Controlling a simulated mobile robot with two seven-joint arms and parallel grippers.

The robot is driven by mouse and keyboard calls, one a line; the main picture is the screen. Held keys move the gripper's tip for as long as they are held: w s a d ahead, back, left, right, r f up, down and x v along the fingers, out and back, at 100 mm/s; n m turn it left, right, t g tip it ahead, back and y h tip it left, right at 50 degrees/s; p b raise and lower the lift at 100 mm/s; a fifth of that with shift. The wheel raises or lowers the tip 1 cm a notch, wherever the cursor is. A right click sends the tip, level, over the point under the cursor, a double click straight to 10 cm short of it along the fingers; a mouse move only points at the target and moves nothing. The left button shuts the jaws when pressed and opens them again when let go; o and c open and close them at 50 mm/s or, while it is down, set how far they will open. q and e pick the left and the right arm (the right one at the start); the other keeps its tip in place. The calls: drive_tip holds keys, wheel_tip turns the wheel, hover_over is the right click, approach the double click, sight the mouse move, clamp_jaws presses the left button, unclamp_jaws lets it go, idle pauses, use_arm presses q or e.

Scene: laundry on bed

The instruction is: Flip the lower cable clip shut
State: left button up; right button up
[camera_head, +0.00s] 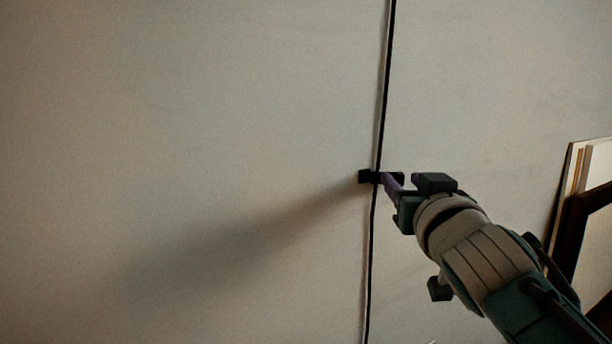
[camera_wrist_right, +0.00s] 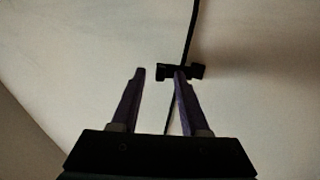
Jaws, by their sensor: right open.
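A small black cable clip (camera_head: 365,176) sits on the pale wall around a black cable (camera_head: 387,70) that runs from top to bottom. My right gripper (camera_head: 387,178) is at the clip, coming from the lower right, and partly covers it. In the right wrist view, the clip (camera_wrist_right: 196,71) is just beyond the purple fingers. The two fingers of my right gripper (camera_wrist_right: 160,72) are spread with nothing between their tips. The right finger's tip overlaps the clip in the picture; I cannot tell whether it touches. Whether the clip's flap is open is too small to tell. My left gripper is not in view.
Several flat panels or frames (camera_head: 588,190) lean at the right edge, beside my right arm. The wall (camera_head: 180,110) to the left of the cable is bare, with a long shadow across it.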

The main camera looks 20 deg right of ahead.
drive_tip(key=shift+s+a, duration=0.1)
drive_tip(key=shift+s, duration=0.1)
drive_tip(key=shift+c, duration=0.2)
clamp_jaws()
